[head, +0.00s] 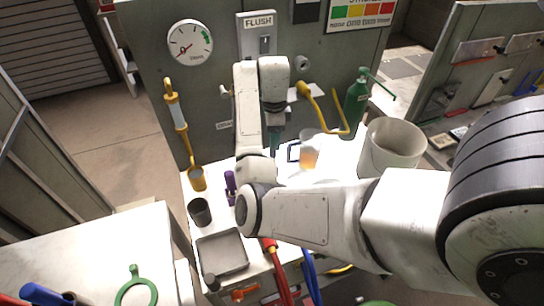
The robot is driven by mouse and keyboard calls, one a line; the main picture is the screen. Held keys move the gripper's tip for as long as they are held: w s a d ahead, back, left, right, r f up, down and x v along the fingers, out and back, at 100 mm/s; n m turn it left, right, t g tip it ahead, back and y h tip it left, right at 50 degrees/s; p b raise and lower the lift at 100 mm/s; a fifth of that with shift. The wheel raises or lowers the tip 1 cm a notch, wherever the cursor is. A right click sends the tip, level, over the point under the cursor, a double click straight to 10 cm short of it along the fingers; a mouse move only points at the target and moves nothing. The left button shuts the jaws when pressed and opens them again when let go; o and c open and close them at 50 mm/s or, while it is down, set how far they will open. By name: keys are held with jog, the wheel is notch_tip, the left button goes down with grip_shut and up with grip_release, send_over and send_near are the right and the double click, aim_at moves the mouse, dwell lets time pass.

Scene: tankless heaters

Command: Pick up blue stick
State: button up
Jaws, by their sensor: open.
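A thin blue stick-like piece (310,273) shows at the front of the white worktop, beside a red one, partly hidden by my forearm. A thicker blue rod (42,294) lies on the white surface at the lower left, cut by the picture edge. I cannot tell which is the named blue stick. My gripper (275,132) points down over the back of the worktop, near the grey panel. It is open, small and partly hidden by my arm, and stands well apart from both blue pieces.
A grey tray (222,254), a dark cup (199,212) and a purple item (230,186) are on the worktop's left. A white bucket (391,145) and a green bottle (357,98) stand at the right. The panel (222,75) rises behind, with a yellow pipe (325,120).

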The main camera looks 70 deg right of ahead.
aim_at(273, 156)
jog(key=f, duration=0.2)
jog(key=f+p, duration=0.1)
jog(key=f, duration=0.1)
jog(key=shift+a, duration=0.4)
jog(key=shift+f, duration=0.65)
jog(key=shift+c, duration=0.3)
grip_shut()
